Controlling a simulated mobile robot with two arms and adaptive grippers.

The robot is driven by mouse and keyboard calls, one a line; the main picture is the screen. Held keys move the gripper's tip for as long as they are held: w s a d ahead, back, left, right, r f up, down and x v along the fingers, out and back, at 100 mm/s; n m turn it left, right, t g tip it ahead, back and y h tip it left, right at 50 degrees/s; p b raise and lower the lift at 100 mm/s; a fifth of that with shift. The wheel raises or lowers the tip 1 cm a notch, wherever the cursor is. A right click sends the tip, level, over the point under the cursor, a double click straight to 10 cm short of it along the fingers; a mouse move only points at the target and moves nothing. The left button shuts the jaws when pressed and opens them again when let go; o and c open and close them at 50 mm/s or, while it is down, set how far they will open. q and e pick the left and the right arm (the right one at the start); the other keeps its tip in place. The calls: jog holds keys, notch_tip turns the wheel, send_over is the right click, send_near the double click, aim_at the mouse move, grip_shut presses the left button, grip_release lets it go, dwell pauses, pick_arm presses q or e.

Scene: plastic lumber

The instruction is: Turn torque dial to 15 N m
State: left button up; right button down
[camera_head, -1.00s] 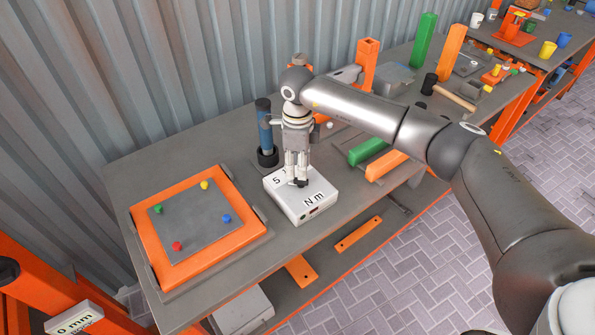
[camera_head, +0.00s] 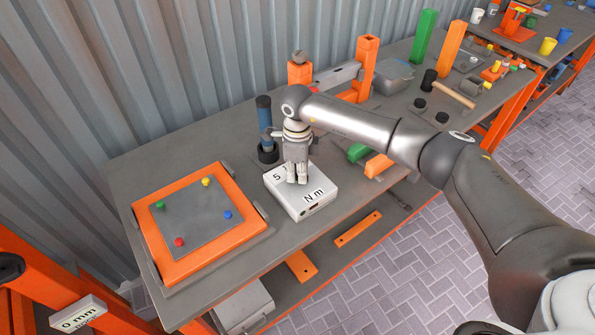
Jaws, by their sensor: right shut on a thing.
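The torque box (camera_head: 303,203) is a white block on the grey bench, marked "5" on its top left part and "N m" at its front. My right gripper (camera_head: 297,181) points straight down over the middle of its top, with its fingers shut on the torque dial. The fingers hide the dial, so its pointer and setting cannot be read. My left gripper is not in view.
A blue and black screwdriver-like tool (camera_head: 265,131) stands just behind the box. An orange-framed board (camera_head: 167,271) with coloured pegs lies to the left. Green and orange bars and a mallet (camera_head: 452,90) lie to the right. The bench front (camera_head: 262,259) is clear.

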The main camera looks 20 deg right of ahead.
jog(key=shift+m, duration=0.3)
jog(key=m+b, duration=0.2)
jog(key=m, duration=0.1)
jog(key=shift+w+d+m+b, duration=0.1)
jog(key=shift+w+m+b, duration=0.05)
jog(key=shift+m+b, duration=0.2)
jog(key=m+b, duration=0.1)
jog(key=m, duration=0.1)
jog(key=m+b, duration=0.1)
jog(key=m, duration=0.2)
jog(key=shift+w+d, duration=0.1)
jog(key=shift+d, duration=0.1)
jog(key=m, duration=0.2)
jog(key=m+b, duration=0.1)
jog(key=m, duration=0.1)
jog(key=shift+d+m, duration=0.2)
jog(key=shift+m, duration=0.15)
jog(key=shift+d+r+m+b, duration=0.1)
jog(key=shift+m+b, duration=0.25)
jog(key=shift+m, duration=1.55)
jog(key=c, duration=1.5)
grip_release()
